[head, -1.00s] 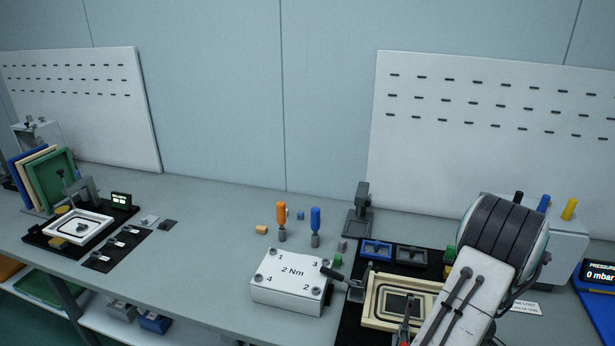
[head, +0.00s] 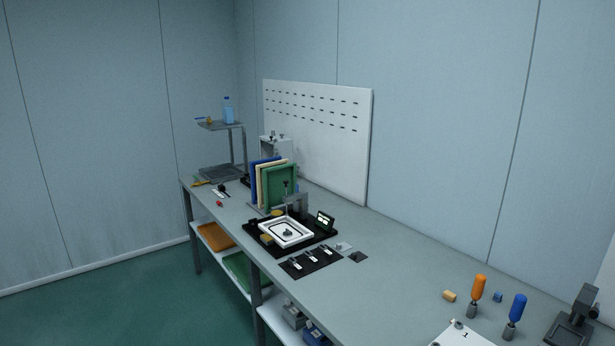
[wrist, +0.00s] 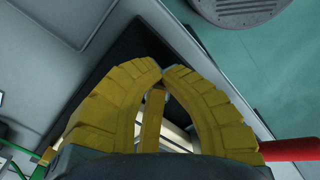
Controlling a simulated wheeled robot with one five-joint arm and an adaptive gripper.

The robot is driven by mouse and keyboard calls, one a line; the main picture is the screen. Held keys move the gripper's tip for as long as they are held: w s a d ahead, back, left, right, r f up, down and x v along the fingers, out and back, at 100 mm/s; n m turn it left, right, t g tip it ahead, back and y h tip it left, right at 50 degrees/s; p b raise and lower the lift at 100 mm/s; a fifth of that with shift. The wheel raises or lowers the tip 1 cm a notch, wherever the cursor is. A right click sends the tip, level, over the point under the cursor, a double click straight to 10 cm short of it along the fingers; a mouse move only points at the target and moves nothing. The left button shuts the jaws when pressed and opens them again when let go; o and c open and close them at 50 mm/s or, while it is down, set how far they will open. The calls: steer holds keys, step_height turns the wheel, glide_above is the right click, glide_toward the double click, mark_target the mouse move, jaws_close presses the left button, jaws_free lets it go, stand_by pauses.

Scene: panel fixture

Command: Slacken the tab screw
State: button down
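I cannot make out the tab screw in any view. In the wrist view my gripper (wrist: 163,75) has its yellow fingers curved together, with the tips meeting. A narrow yellow strip shows between them, and I see no object clearly held. Pale frame edges and a dark surface lie beyond the fingers, partly hidden. In the head view an orange-handled driver (head: 478,288) and a blue-handled driver (head: 516,310) stand upright on the bench. A white block (head: 460,335) with a corner screw and the number 1 is cut off by the bottom edge. My gripper is outside the head view.
Upright coloured panels (head: 275,182) stand behind that frame. A red bar (wrist: 290,150) shows beside the fingers. A dark stand (head: 575,315) is at right.

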steer(key=shift+w+f, duration=0.15)
steer(key=shift+w, duration=0.25)
stand_by(0.8)
steer(key=shift+w+d+r+b, duration=0.1)
steer(key=shift+d+r+b, duration=0.1)
steer(key=shift+d+b, duration=0.7)
stand_by(0.6)
steer(key=shift+s, duration=0.3)
steer(key=shift+s+d+r+p, duration=0.1)
steer(key=shift+r+p, duration=0.35)
steer(key=shift+r, duration=0.2)
steer(key=shift+r+p, duration=1.5)
steer(key=shift+r, duration=0.75)
